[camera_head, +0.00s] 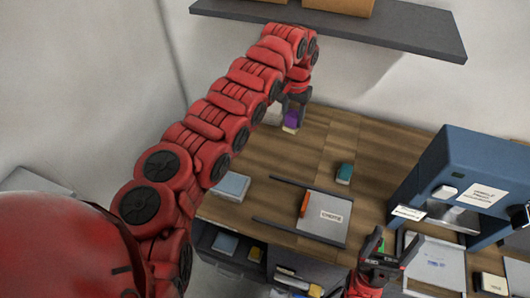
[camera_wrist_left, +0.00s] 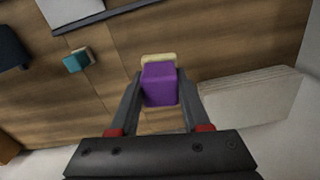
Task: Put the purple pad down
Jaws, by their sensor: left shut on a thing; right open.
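The purple pad (camera_head: 292,118) is between the fingers of my left gripper (camera_head: 293,103), over the back of the wooden table (camera_head: 330,125). In the left wrist view my left gripper (camera_wrist_left: 158,103) is shut on the purple pad (camera_wrist_left: 159,84). A pale yellow part shows at the pad's far end and below it. I cannot tell whether the pad touches the table. My right gripper (camera_head: 380,250) is open and empty near the table's front, beside a grey tray.
A teal block (camera_head: 344,173) stands mid-table. An orange piece (camera_head: 304,204) lies on a labelled sheet (camera_head: 325,230) between dark rails. A blue machine (camera_head: 470,165) stands right, a pale stack (camera_head: 232,186) left. A grey shelf (camera_head: 400,30) overhangs the back. Wood around the teal block is clear.

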